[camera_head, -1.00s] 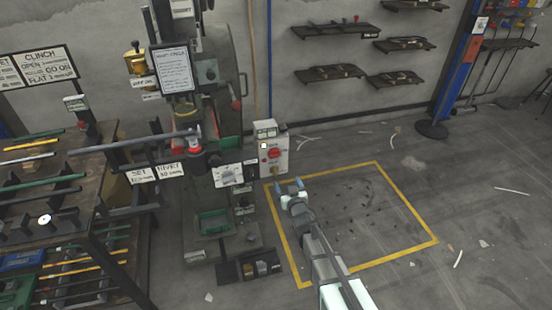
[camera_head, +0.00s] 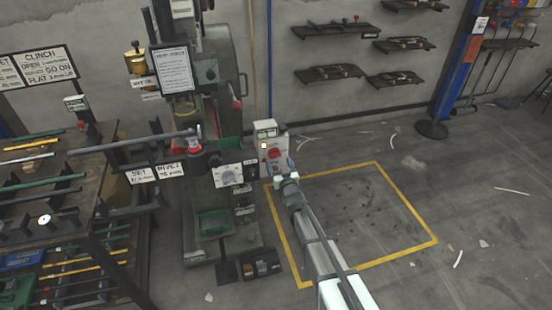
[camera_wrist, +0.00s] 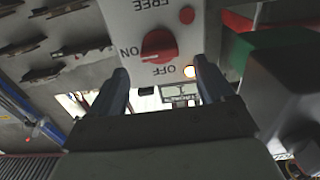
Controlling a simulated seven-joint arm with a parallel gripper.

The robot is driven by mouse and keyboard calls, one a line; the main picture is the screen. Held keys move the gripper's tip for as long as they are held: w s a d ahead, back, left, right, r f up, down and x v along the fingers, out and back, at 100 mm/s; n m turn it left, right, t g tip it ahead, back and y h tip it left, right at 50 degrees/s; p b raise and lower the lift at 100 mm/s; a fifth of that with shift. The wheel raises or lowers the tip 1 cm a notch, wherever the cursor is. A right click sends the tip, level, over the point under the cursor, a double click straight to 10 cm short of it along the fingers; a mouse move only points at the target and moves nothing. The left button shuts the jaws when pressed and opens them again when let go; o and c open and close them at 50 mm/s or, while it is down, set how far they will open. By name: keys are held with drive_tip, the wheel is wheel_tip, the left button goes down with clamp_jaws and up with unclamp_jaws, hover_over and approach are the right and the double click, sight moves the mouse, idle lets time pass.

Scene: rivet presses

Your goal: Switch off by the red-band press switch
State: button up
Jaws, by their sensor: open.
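The switch box (camera_head: 272,150) is a pale box with a red rotary knob, standing to the right of the press (camera_head: 222,90). In the wrist view the box face (camera_wrist: 125,20) is upside down. Its red knob (camera_wrist: 158,44) sits between the words ON and OFF; I cannot tell surely which one it points to. A small light (camera_wrist: 189,71) glows beside OFF, and a red button (camera_wrist: 186,15) is near FREE. My gripper (camera_head: 280,174) is open and empty in front of the box's lower part. Its fingertips, also in the wrist view (camera_wrist: 160,68), are spread either side of the knob, apart from it.
A workbench with bars (camera_head: 45,185) stands at the left. A yellow-marked floor area (camera_head: 405,205) lies under my arm to the right. Wall shelves (camera_head: 330,73) hang behind. A green part and grey housing (camera_wrist: 300,85) are close on the right in the wrist view.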

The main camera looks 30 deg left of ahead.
sight(276, 157)
drive_tip(key=x, duration=0.4)
drive_tip(key=shift+w+a, duration=0.3)
drive_tip(key=shift+c, duration=0.2)
drive_tip(key=c, duration=1)
